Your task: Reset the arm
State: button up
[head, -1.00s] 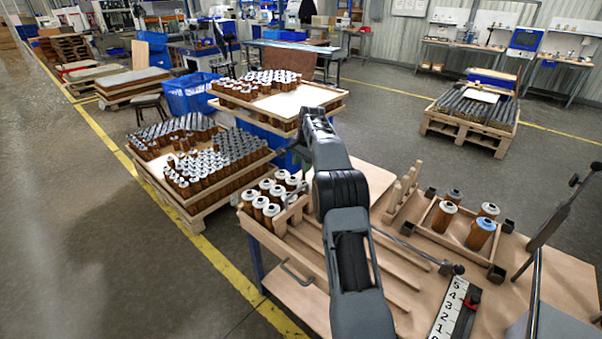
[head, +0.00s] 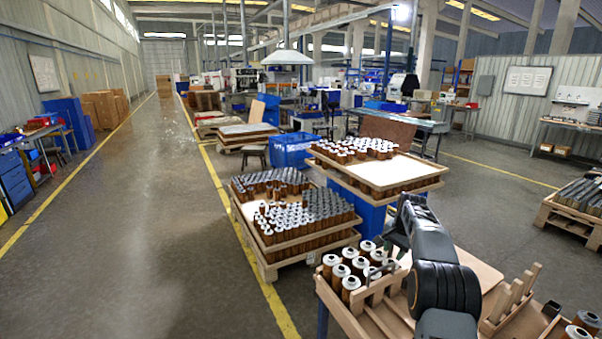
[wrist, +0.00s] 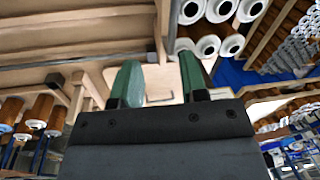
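My gripper (wrist: 160,82) shows in the wrist view with its two green fingers spread apart and nothing between them. In the head view my arm rises from the lower right edge, and its end bends down beside the workbench; the fingertips are hard to make out there. Brown filter cartridges with pale tops (head: 350,270) stand in a wooden holder at the bench's left end, just left of my arm. In the wrist view, cartridges (wrist: 222,10) show beyond the right finger, apart from it. Other cartridges (head: 587,322) are partly cut off at the lower right.
A pallet of many cartridges (head: 300,215) stands left of the bench. A wooden tray (head: 425,180) with more cartridges sits on a blue support behind my arm. A blue crate (head: 291,150) is farther back. The floor left of the yellow line (head: 262,280) is clear.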

jog(key=s+a+r+n+t, duration=0.1)
jog(key=s+a, duration=0.4)
jog(key=s, duration=0.6)
jog(key=s+a+r+n+t, duration=0.1)
jog(key=s+a+r+n, duration=0.2)
jog(key=s, duration=0.9)
jog(key=s+a+r+n, duration=0.3)
jog(key=s+a+n, duration=0.3)
jog(key=s, duration=0.6)
jog(key=shift+s+a+n+t+h, duration=0.2)
jog(key=shift+a+n+t+h, duration=0.15)
jog(key=shift+a, duration=0.9)
